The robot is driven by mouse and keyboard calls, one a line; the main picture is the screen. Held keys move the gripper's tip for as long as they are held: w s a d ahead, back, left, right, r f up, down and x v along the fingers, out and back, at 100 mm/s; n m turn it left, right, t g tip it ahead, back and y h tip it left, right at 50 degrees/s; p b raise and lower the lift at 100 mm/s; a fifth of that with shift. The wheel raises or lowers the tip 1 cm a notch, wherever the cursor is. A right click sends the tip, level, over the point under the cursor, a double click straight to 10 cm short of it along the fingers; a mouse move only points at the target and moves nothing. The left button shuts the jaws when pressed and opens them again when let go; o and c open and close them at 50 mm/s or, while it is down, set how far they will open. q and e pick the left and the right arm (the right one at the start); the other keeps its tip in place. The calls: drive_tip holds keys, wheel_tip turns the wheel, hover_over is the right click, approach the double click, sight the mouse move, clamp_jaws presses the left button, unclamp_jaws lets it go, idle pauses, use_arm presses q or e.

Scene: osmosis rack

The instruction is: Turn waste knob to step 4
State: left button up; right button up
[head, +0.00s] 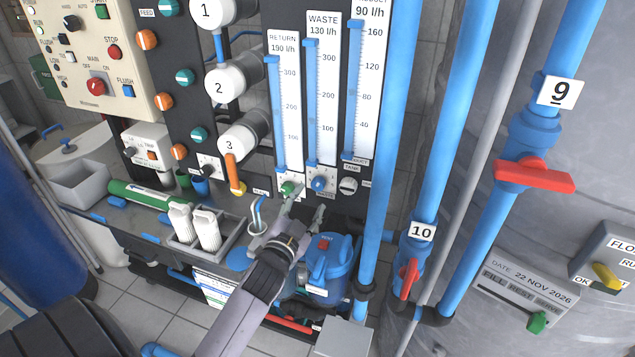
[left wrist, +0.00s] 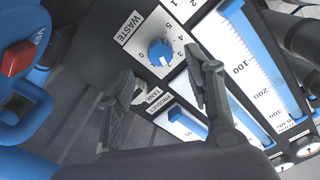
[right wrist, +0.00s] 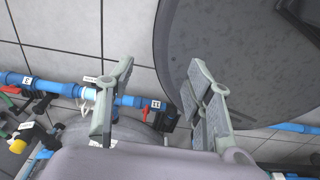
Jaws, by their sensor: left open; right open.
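The waste knob (head: 318,184) is a small blue knob under the WASTE flow tube on the dark panel. In the left wrist view the waste knob (left wrist: 160,54) sits on a white dial numbered 0 to 5, below a WASTE label (left wrist: 131,27). I cannot tell which number it points at. My left gripper (head: 306,208) is open and empty, just below and in front of the knob. In the left wrist view the left gripper (left wrist: 162,80) has its fingers spread, apart from the knob. My right gripper (right wrist: 162,72) is open and empty, away from the panel.
A green knob (head: 289,188) lies left of the waste knob and a grey product knob (head: 348,186) right of it. Blue pipes with red valve handles (head: 535,176) stand at the right. A blue pump (head: 330,275) is below the panel.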

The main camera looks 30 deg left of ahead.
sight(317, 187)
use_arm(q)
drive_tip(key=x, duration=0.6)
drive_tip(key=shift+p, duration=0.35)
drive_tip(key=shift+w+a, duration=0.15)
drive_tip(key=shift+w, duration=0.35)
clamp_jaws()
use_arm(e)
drive_tip(key=shift+w+r, duration=0.6)
drive_tip(key=shift+w, duration=0.1)
